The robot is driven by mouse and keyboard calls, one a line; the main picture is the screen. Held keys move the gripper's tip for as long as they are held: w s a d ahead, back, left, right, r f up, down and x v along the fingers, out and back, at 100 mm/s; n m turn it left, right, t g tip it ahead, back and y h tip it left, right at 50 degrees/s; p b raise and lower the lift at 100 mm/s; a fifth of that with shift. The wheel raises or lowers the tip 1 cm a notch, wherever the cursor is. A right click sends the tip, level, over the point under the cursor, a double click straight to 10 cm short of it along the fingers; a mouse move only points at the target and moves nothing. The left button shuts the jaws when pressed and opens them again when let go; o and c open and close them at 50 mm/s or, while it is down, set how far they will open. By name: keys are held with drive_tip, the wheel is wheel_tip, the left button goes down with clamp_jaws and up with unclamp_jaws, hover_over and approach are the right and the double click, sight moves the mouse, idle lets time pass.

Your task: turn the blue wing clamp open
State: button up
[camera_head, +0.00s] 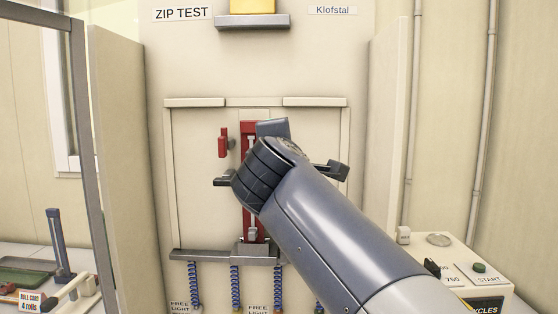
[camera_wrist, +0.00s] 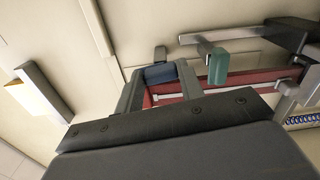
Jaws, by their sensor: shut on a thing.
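The blue wing clamp (camera_wrist: 160,73) shows in the wrist view as a small dark blue block between the two grey fingers of my gripper (camera_wrist: 159,80). The gripper is shut on it, one finger on each side. The clamp sits at the edge of an upright red frame (camera_head: 247,219), which also shows in the wrist view (camera_wrist: 238,78). In the head view my wrist and forearm cover the clamp and the fingertips. How far the clamp is turned cannot be told.
A green block (camera_wrist: 217,65) stands close beside the right finger. A red piece (camera_head: 222,143) is on the panel left of the frame. A grey ledge (camera_head: 205,255) with blue coils (camera_head: 235,287) lies below. A control box (camera_head: 455,272) stands at the lower right.

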drive_tip(key=shift+f+m+b, duration=0.1)
drive_tip(key=shift+m+b, duration=0.35)
drive_tip(key=shift+m, duration=0.35)
drive_tip(key=o, duration=1)
drive_tip(key=s+b, duration=0.1)
drive_tip(key=s, duration=0.4)
drive_tip(key=s+b, duration=0.1)
drive_tip(key=s, duration=0.4)
drive_tip(key=shift+s+a, duration=0.2)
drive_tip(key=shift+s, duration=0.2)
